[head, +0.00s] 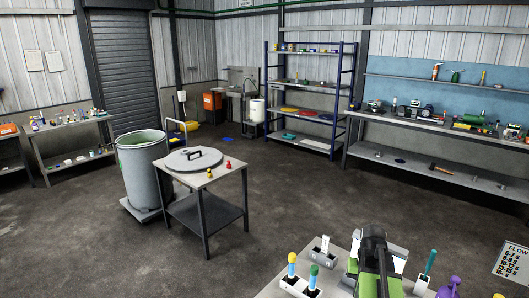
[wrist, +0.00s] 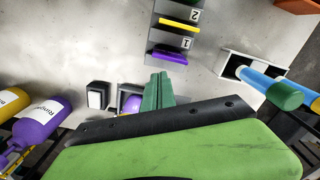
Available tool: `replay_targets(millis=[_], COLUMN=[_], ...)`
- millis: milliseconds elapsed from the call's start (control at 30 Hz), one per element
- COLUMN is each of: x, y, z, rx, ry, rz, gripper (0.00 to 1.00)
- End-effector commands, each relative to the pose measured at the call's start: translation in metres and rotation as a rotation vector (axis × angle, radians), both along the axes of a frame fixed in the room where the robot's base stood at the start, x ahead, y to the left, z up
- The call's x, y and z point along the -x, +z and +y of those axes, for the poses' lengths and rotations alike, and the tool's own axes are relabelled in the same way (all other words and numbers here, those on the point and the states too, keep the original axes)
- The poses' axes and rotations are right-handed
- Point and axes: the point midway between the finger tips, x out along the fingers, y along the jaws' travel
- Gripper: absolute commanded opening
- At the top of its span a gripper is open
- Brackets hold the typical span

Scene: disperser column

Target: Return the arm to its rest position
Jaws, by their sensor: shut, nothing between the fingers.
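My gripper (wrist: 158,90) shows in the wrist view as two dark green fingers, pressed together with nothing between them. It is above a pale grey bench top. My green and black arm stands over the near bench (head: 268,290) at the lower right of the head view. The fingertips cannot be made out in the head view. In the wrist view, a small dark holder with a purple round thing (wrist: 131,102) lies just left of the fingers. Part of the bench is hidden behind my arm's green body.
A rack with purple (wrist: 171,57) and yellow (wrist: 180,25) plates, labelled 1 and 2, lies beyond the fingers. A green-capped blue cylinder (wrist: 258,84) is on the right. A purple bottle (wrist: 42,117) is on the left. A drum (head: 144,180) and small table (head: 205,210) stand on open floor.

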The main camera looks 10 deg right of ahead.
Motion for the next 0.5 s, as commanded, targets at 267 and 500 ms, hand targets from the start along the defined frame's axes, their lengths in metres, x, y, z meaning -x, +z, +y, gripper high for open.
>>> replay_targets(millis=[267, 500], x=[-0.054, -0.035], y=[-0.002, -0.002], z=[0.221, 0.312], rx=[0.000, 0.002], ry=[0.383, 0.523], rz=[0.000, 0.000], gripper=[0.00, 0.00])
